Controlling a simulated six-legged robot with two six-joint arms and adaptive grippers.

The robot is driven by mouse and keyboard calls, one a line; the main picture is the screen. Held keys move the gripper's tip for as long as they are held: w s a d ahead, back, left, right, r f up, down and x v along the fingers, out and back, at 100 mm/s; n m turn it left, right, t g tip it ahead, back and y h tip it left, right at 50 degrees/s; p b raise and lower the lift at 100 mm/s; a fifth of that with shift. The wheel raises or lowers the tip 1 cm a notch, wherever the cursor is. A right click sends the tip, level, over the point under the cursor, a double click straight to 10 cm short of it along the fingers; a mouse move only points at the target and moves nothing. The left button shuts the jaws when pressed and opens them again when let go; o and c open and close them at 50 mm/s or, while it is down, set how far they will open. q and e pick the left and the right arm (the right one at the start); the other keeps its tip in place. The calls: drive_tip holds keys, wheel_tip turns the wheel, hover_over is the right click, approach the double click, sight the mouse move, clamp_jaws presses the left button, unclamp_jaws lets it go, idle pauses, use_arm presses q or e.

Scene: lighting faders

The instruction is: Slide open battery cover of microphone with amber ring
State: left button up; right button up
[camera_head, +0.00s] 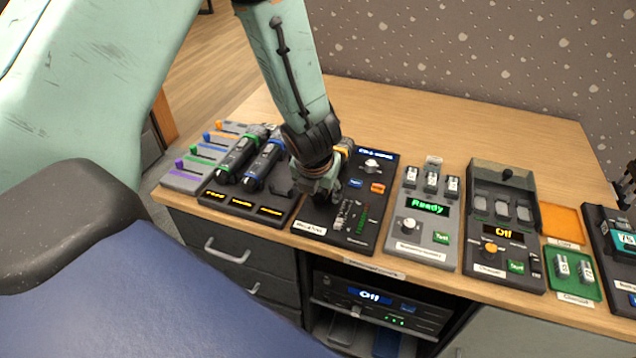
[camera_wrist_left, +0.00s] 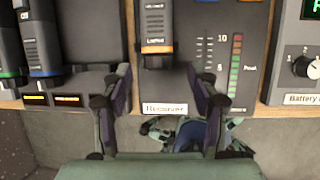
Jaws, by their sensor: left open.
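The microphone with the amber ring (camera_wrist_left: 157,48) lies on the black receiver panel (camera_wrist_left: 215,95), its ringed end toward the front edge in the left wrist view. In the head view only a bit of amber (camera_head: 346,145) shows behind my wrist; the rest is hidden. My left gripper (camera_head: 325,192) is over the receiver panel. In the left wrist view its fingers (camera_wrist_left: 157,84) are open, one on each side of the space just in front of the microphone's end, with nothing between them. A dark part at the right edge looks like my right gripper (camera_head: 628,182), mostly cut off.
Green-ringed (camera_head: 238,152) and blue-ringed (camera_head: 264,165) microphones lie in a cradle (camera_head: 238,203) to the left. A battery tester (camera_head: 408,240) reading Ready and a charger (camera_head: 478,262) stand to the right. The wooden table (camera_head: 400,112) is clear behind the devices.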

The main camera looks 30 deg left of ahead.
sight(319, 195)
use_arm(q)
drive_tip(key=shift+x, duration=1.3)
drive_tip(key=shift+a, duration=0.15)
drive_tip(key=shift+c, duration=0.3)
drive_tip(key=c, duration=1.1)
drive_tip(key=o, duration=1.2)
drive_tip(key=shift+c, duration=0.2)
drive_tip(key=shift+r, duration=0.1)
